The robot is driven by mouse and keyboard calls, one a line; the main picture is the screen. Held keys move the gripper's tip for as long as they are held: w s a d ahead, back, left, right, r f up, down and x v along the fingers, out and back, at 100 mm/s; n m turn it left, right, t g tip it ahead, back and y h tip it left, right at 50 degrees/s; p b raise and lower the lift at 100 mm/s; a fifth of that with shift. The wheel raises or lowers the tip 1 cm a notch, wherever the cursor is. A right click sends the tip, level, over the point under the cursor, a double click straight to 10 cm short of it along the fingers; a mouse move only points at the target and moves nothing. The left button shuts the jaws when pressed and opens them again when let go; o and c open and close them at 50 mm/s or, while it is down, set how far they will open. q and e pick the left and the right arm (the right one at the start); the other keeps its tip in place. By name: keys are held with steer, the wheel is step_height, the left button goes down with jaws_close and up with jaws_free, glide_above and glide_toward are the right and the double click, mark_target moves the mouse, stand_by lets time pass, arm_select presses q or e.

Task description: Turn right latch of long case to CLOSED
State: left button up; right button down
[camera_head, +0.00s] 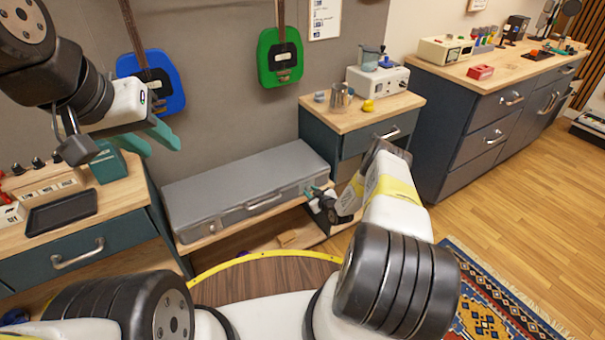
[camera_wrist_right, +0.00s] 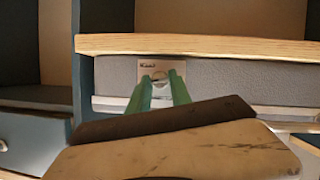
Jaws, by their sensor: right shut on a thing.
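The long case (camera_head: 245,185) is grey, lies shut on a low wooden shelf, and has a metal handle on its front. Its right latch, a small metal plate (camera_wrist_right: 150,68) with a knob, is at the right end of the front. My right gripper (camera_head: 311,190) has its green fingers shut on the knob of that latch; in the right wrist view they converge there (camera_wrist_right: 162,84). The fingers partly hide the knob, and its setting cannot be read. My left gripper (camera_head: 163,148) is open and empty in the air, left of the case.
A drawer cabinet (camera_head: 345,118) with a metal cup (camera_head: 340,97) on top stands close to the right of the case. A left cabinet (camera_head: 88,252) carries a dark tray (camera_head: 62,212).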

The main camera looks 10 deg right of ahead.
steer(key=shift+s+a+f+n+t+h, duration=0.15)
steer(key=shift+n+t+h, duration=0.6)
steer(key=shift+n, duration=1.15)
steer(key=shift+w+a+f+n+t+h, duration=0.15)
steer(key=shift+n+t+h, duration=0.55)
steer(key=shift+n, duration=1.2)
steer(key=shift+s+a+f+n+t+h, duration=0.15)
steer(key=shift+n+t+h, duration=0.3)
steer(key=shift+n+t, duration=1)
steer(key=shift+d+n+g, duration=0.1)
steer(key=shift+n+g, duration=0.4)
steer(key=shift+n, duration=0.15)
steer(key=c, duration=1.2)
jaws_free()
steer(key=shift+o, duration=0.2)
steer(key=shift+s, duration=0.1)
steer(key=s, duration=0.7)
steer(key=shift+s, duration=0.3)
